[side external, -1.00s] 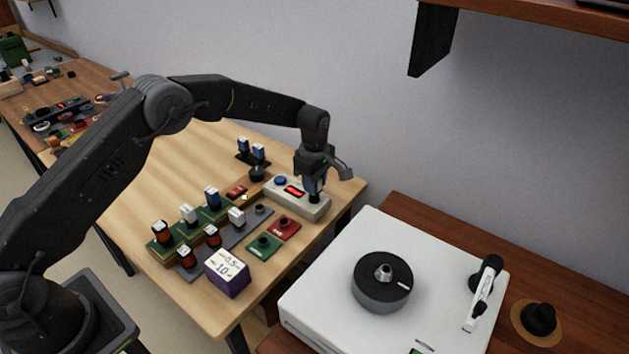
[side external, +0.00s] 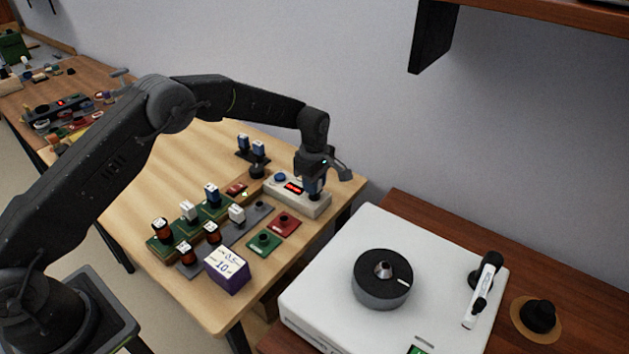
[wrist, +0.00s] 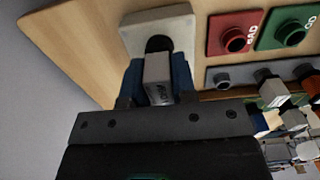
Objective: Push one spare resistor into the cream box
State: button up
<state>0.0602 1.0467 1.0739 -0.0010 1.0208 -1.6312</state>
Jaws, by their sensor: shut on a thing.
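The cream box (side external: 284,199) stands near the table's far right edge, with a red lit display, a blue button and a dark round socket. It shows in the wrist view (wrist: 180,25) at the top. My gripper (side external: 313,186) is above the socket end of the box, pointing down. In the wrist view, my gripper (wrist: 158,82) is shut on a pale-topped resistor (wrist: 158,68) between its blue fingers. The resistor's far end is close to the black socket (wrist: 158,43); I cannot tell how deep it sits. Its label is not readable.
A red pad (side external: 286,223) and a green pad (side external: 264,241) lie in front of the box. Green racks (side external: 181,249) and a grey strip hold several parts. A purple labelled box (side external: 229,279) stands at the front. Two parts stand in a back rack (side external: 246,160).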

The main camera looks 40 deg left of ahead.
jog(key=shift+f, duration=0.3)
dwell(0.5)
jog(key=o, duration=1)
jog(key=shift+c, duration=0.2)
jog(key=shift+r, duration=0.1)
jog(key=shift+r, duration=3.75)
